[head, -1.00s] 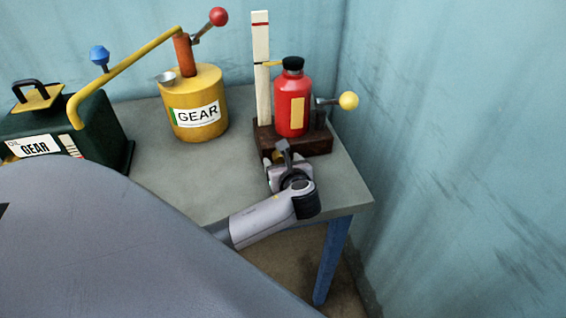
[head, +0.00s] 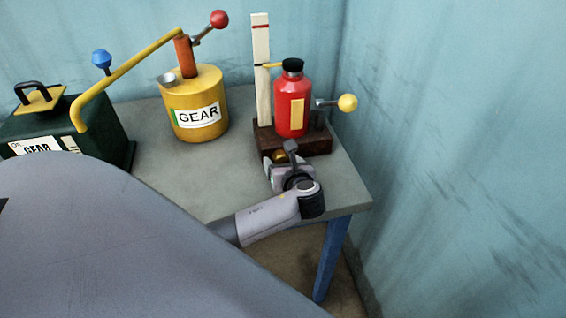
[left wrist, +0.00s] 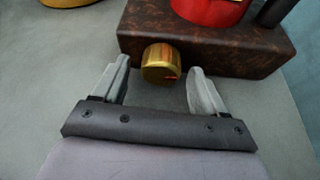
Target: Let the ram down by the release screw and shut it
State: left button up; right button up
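The red jack with its black-capped ram (head: 291,104) stands upright on a dark brown base (head: 320,146) at the table's right end. A white post with a red mark (head: 261,60) stands beside it, and a yellow pointer reaches from the ram to the post. The brass release screw (left wrist: 161,63) sticks out of the base's front face; it also shows in the head view (head: 279,156). My left gripper (left wrist: 161,78) is open in front of the base. Its fingers are on either side of the screw, with gaps showing, and hold nothing. My right gripper is not in view.
A dark green box (head: 100,125) is at the far left. Walls close the back and right.

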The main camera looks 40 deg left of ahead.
pick_arm(q)
jog(key=shift+v, duration=3.6)
